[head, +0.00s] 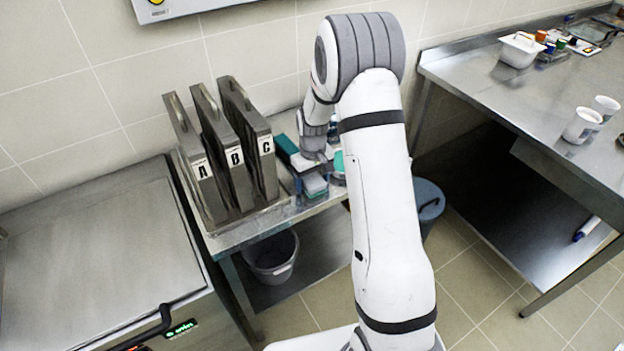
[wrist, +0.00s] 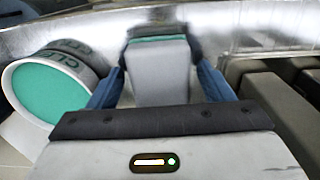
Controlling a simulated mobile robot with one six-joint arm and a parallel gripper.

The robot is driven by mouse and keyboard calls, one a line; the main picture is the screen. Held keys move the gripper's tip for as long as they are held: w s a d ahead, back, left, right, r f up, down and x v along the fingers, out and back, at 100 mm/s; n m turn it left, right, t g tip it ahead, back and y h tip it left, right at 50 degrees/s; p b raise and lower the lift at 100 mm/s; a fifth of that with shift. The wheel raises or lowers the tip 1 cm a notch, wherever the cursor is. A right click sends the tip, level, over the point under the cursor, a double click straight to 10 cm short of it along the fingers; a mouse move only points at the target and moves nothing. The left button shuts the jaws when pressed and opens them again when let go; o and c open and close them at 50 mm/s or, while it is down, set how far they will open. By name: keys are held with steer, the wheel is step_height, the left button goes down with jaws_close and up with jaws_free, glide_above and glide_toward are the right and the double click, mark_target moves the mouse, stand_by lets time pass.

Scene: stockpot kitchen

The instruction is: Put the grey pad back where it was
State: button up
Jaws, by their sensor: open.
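In the wrist view, the grey pad (wrist: 160,75) lies between the two blue fingers of my gripper (wrist: 157,88). The fingers are open, one on each side of it; I cannot tell whether either touches it. A dark block with a green top (wrist: 158,38) is at the pad's far end. In the head view, a light grey block with a teal lower edge, apparently the pad (head: 314,184), sits on the steel side table (head: 240,240) just below my wrist. My fingertips are mostly hidden there by the arm.
A round teal-topped tub (wrist: 45,92) with lettering is close left of my fingers in the wrist view. Upright slabs labelled A, B and C (head: 232,150) stand left of my gripper in the head view. A teal-topped box (head: 286,146) is behind. A bucket (head: 271,258) is below.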

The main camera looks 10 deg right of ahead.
mark_target(313, 179)
step_height(313, 179, up, 12)
steer(key=b, duration=0.1)
steer(key=s+r+m+t, duration=0.2)
steer(key=s+r, duration=0.9)
steer(key=s, duration=0.3)
steer(key=s+m+t, duration=0.1)
steer(key=s, duration=1.3)
steer(key=shift+s+r+m, duration=0.15)
steer(key=shift+r+m, duration=0.05)
steer(key=shift+m, duration=0.1)
